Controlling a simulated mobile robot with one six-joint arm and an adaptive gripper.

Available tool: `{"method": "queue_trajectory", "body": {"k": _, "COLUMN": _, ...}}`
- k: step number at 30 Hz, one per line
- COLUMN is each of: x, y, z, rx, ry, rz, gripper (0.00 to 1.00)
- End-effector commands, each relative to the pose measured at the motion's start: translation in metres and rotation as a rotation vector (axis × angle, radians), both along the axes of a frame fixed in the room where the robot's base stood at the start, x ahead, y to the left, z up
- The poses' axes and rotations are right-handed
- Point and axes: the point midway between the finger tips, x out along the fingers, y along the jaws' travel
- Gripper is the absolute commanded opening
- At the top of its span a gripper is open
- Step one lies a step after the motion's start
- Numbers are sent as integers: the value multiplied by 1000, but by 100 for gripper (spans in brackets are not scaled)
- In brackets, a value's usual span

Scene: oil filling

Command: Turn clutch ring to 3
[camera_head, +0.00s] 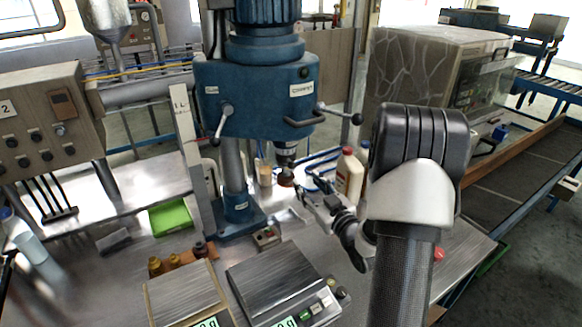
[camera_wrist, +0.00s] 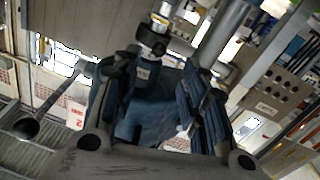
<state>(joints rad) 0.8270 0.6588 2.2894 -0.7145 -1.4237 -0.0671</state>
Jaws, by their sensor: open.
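The blue drill press (camera_head: 255,95) stands in the middle of the head view. The clutch ring (camera_head: 286,150) appears to be the dark and metallic collar below its head. A reddish-brown piece (camera_head: 286,178) sits under it. Ring numbers are too small to read. My gripper (camera_head: 309,190) is open and empty, to the right of and slightly below the spindle, apart from it. The wrist view looks roughly upside down at the press. There the spindle parts (camera_wrist: 152,40) show beyond and between the spread fingers of my gripper (camera_wrist: 160,85).
Feed levers (camera_head: 222,122) and a black-knobbed lever (camera_head: 356,118) flank the drill head. A cream bottle (camera_head: 348,172) stands close behind my gripper. A control panel (camera_head: 42,122) stands left.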

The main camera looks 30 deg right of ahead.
Motion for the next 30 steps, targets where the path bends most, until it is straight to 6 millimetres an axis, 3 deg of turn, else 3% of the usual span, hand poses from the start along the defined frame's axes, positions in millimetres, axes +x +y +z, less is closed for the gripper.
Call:
{"method": "queue_trajectory", "body": {"k": 9, "x": 70, "y": -8, "z": -1, "rx": -1, "ry": -3, "rz": 2, "gripper": 40}}
{"method": "queue_trajectory", "body": {"k": 15, "x": 98, "y": -12, "z": -1, "rx": -1, "ry": -1, "rz": 1, "gripper": 40}}
{"method": "queue_trajectory", "body": {"k": 21, "x": 109, "y": -14, "z": 0, "rx": 1, "ry": -1, "rz": -2, "gripper": 40}}
{"method": "queue_trajectory", "body": {"k": 30, "x": 109, "y": -14, "z": 0, "rx": 1, "ry": -1, "rz": -2, "gripper": 37}}
